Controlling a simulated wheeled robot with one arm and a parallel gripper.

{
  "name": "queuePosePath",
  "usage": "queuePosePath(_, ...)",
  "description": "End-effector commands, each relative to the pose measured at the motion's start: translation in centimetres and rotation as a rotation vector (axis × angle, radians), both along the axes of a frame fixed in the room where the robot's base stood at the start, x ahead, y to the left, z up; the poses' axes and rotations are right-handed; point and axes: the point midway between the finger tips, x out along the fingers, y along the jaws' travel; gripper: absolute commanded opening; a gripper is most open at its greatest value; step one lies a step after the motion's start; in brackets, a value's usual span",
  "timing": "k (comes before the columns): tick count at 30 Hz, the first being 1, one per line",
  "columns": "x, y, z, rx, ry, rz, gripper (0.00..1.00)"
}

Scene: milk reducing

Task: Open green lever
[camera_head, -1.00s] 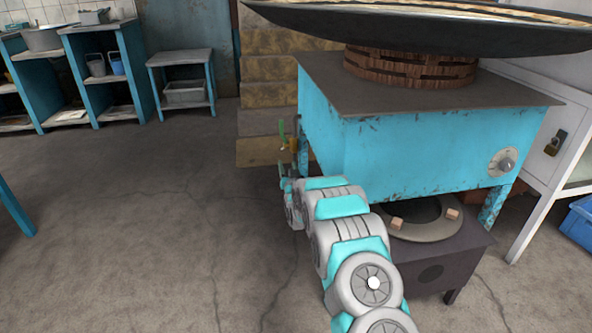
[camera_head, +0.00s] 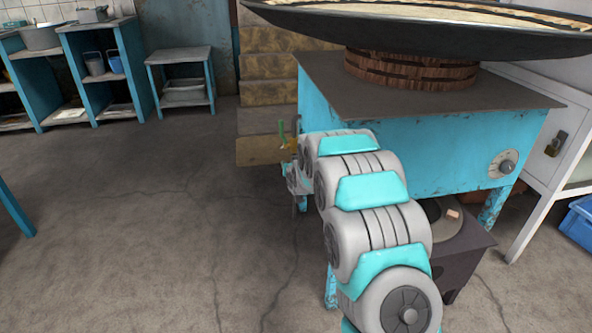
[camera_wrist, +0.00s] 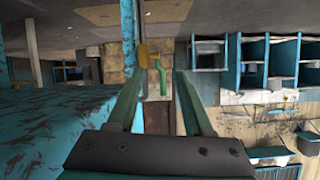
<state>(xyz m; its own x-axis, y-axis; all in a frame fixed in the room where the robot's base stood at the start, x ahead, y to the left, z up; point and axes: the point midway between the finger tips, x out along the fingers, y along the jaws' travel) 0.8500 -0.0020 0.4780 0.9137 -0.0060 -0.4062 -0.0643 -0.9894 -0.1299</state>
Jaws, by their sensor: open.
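The green lever (camera_head: 282,130) stands upright at the left side of the blue stove in the head view, close to a yellow fitting (camera_head: 291,145). In the wrist view the green lever (camera_wrist: 163,78) shows between the two fingers of my gripper (camera_wrist: 161,76), beside the yellow part (camera_wrist: 143,53). My gripper is open, with one finger on each side of the lever in that picture. I cannot tell whether either finger touches it. In the head view the gripper is mostly hidden behind my arm links.
The blue stove (camera_head: 430,145) with a wide dark pan (camera_head: 420,28) stands close on the right of the gripper. A low burner stand (camera_head: 470,255) is under it. The floor (camera_head: 140,230) on the left is clear.

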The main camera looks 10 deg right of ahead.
Motion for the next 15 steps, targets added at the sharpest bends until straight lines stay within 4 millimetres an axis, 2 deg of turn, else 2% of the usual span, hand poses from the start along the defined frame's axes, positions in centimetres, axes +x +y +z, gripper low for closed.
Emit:
queuePosePath(9,-4.4,0.0,2.2,-0.013,0.13,0.006,0.51)
queuePosePath(15,-7.2,-0.1,2.7,-0.02,0.208,0.009,0.51)
